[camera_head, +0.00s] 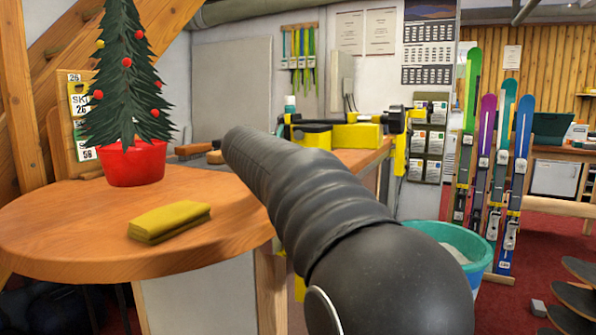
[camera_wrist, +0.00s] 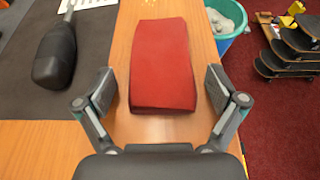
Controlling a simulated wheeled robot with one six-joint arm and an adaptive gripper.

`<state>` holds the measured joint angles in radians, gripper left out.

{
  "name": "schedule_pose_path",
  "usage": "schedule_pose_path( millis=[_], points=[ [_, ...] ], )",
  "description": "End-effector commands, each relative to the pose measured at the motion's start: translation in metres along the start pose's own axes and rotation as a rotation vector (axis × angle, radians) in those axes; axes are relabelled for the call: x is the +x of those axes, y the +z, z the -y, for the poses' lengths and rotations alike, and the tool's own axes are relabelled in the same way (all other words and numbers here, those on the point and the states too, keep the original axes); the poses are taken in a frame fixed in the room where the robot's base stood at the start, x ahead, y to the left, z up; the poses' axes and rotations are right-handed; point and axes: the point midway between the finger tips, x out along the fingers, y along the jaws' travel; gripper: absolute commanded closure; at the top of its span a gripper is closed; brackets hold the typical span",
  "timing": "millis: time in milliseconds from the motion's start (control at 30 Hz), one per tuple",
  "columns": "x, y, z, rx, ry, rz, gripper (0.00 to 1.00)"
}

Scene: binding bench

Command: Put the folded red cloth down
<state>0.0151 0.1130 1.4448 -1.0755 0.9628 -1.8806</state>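In the wrist view the folded red cloth (camera_wrist: 163,65) lies flat on the wooden bench top (camera_wrist: 150,133), lengthwise ahead of my gripper (camera_wrist: 161,90). My gripper is open, with one finger on each side of the cloth. A narrow strip of wood shows between each finger and the cloth, so neither seems to touch it. In the head view my dark arm covers the middle, and neither the red cloth nor my gripper can be seen there.
A folded yellow cloth (camera_head: 169,221) and a small tree in a red pot (camera_head: 133,162) are on the round table (camera_head: 60,235). A dark mat (camera_wrist: 60,104) with a black object (camera_wrist: 55,55) lies left of the red cloth; a turquoise tub (camera_wrist: 243,15) stands right.

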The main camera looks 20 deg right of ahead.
Motion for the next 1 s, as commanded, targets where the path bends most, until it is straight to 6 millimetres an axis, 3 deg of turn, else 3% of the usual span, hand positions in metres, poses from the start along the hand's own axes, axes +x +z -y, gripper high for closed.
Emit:
schedule_pose_path(
  millis=[367,800,1000],
  points=[
    [0.001,-0.002,0.000,0.001,0.001,0.001,0.05],
    [-0.092,0.002,-0.003,-0.001,0.005,0.001,0.05],
    [-0.123,0.002,-0.003,-0.001,0.002,0.000,0.05]
  ],
)
